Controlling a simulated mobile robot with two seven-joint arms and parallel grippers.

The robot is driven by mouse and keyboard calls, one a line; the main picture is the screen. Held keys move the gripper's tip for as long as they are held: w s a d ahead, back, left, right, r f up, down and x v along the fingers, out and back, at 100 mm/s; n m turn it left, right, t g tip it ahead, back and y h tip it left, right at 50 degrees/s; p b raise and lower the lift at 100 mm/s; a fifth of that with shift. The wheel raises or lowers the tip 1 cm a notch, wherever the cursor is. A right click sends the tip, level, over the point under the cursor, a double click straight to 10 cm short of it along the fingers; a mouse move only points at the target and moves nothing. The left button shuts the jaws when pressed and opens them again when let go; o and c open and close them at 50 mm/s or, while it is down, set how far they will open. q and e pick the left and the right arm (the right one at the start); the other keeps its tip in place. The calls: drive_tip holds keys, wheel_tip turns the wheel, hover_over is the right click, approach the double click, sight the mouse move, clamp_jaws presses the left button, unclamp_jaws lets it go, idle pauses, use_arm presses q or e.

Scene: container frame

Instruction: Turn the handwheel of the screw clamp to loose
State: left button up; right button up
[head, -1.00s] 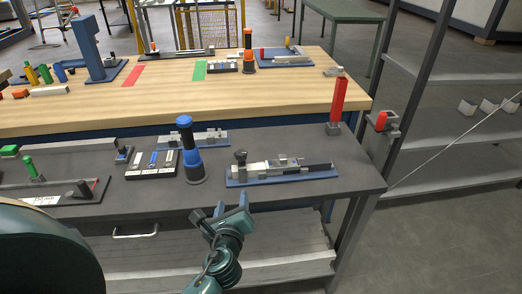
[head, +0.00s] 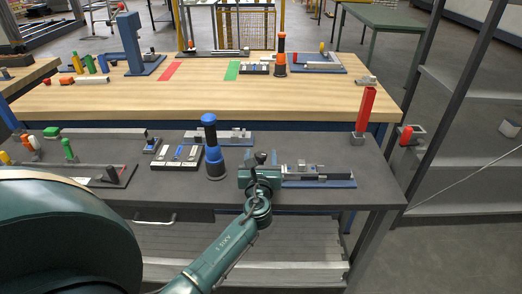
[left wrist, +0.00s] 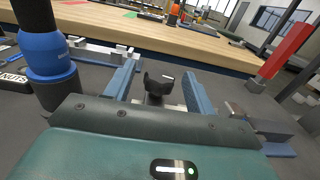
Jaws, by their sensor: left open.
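The screw clamp (head: 318,181) lies on a blue base plate on the dark front table, right of the blue and black cylinder. Its dark lobed handwheel (head: 261,157) stands at its left end. My left gripper (head: 262,166) is open at that end and hides part of the clamp in the head view. In the left wrist view the handwheel (left wrist: 158,86) shows between the two blue fingers (left wrist: 160,84), with a visible gap on each side. I cannot tell whether the wheel is level with the fingertips. My right gripper is not in view.
The blue and black cylinder (head: 213,150) stands close left of my gripper. A labelled tray (head: 177,157) is farther left. A red post (head: 366,108) rises at the table's back right corner. The wooden table (head: 210,95) lies behind.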

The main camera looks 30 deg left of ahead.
sight(261, 151)
use_arm(q)
drive_tip(key=shift+x, duration=1.55)
drive_tip(key=shift+c, duration=0.8)
drive_tip(key=c, duration=0.8)
drive_tip(key=shift+y, duration=0.3)
